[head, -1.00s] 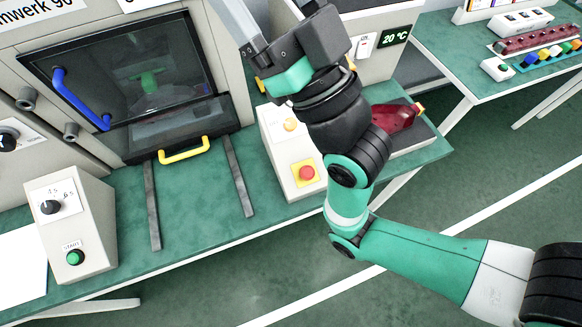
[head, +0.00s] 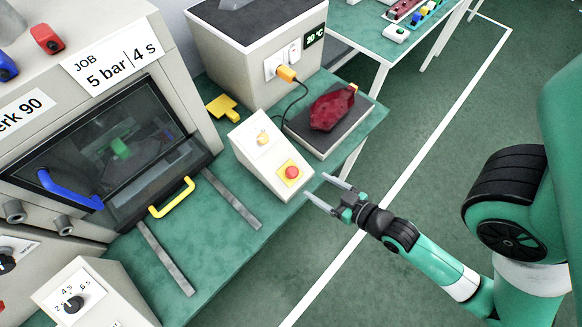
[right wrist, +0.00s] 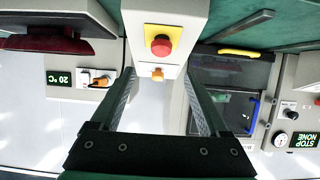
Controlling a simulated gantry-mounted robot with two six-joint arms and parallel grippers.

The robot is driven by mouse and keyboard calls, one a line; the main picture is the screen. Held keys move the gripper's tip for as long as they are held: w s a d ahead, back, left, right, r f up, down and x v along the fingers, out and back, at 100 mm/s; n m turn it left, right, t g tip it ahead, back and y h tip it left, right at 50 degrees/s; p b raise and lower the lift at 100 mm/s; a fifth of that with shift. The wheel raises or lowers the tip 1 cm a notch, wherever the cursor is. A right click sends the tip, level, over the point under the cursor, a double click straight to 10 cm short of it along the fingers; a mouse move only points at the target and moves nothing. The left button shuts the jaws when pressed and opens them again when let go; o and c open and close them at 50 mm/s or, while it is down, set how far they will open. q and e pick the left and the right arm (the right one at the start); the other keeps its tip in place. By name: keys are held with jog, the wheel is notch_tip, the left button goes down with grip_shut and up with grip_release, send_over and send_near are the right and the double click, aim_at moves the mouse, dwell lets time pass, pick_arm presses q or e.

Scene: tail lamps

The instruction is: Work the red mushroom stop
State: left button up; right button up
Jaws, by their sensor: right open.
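The red mushroom stop (head: 292,172) sits on a yellow plate on the sloped face of a grey control box (head: 246,150), at the front edge of the green bench. In the right wrist view the red mushroom stop (right wrist: 161,45) lies ahead, between the lines of the two fingers. My right gripper (head: 316,187) is open and empty, its fingertips just right of the stop in the head view and apart from it. The right gripper also shows in the right wrist view (right wrist: 165,78) with its fingers wide apart. My left gripper is not in view.
A yellow-orange knob (head: 263,138) sits above the stop on the same box. A red tail lamp (head: 333,107) lies on a dark pad (head: 310,143) behind. A press with a yellow handle (head: 172,197) stands left. Open floor lies right of the bench.

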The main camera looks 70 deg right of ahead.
aim_at(293, 172)
jog(key=b+x, duration=0.2)
jog(key=x, duration=0.9)
jog(key=shift+w, duration=0.35)
grip_shut()
dwell(0.7)
